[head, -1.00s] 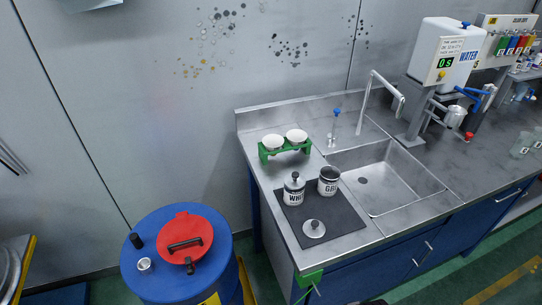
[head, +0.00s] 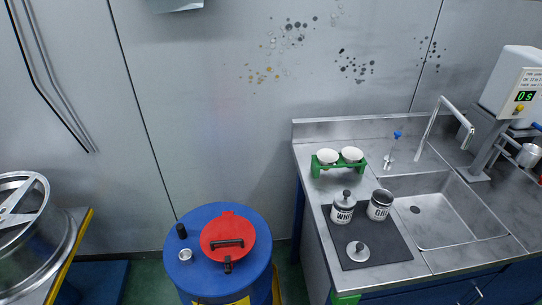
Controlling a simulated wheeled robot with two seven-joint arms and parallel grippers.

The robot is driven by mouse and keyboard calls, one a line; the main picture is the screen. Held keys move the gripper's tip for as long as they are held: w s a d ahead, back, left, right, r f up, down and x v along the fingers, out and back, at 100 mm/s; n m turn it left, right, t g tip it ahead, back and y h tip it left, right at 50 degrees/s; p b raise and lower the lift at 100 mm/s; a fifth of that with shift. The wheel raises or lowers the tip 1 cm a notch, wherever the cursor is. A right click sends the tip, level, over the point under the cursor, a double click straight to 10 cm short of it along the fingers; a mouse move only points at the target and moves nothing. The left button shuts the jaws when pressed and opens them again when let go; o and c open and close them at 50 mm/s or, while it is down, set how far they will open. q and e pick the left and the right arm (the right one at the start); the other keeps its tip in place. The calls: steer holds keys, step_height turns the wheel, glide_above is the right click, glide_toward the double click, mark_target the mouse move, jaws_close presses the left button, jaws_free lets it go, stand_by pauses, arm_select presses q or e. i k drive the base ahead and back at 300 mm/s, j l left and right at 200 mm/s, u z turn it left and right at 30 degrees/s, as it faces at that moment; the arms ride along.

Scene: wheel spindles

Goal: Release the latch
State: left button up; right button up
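A blue drum (head: 190,268) stands on the floor at the lower middle of the head view. Its round red lid (head: 236,229) lies shut on top and carries a black handle (head: 228,244). A small dark part (head: 228,265) sits at the lid's front edge; it may be a latch, but it is too small to be sure. Neither of my grippers is in view.
A steel counter (head: 322,205) with a sink (head: 445,215) is on the right. It bears a dark mat (head: 395,250) with two labelled canisters and a loose lid, and a green rack (head: 318,165). A metal drum with a spoked wheel (head: 22,205) stands at the left.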

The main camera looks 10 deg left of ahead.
mark_target(228, 270)
steer(key=u, duration=0.9)
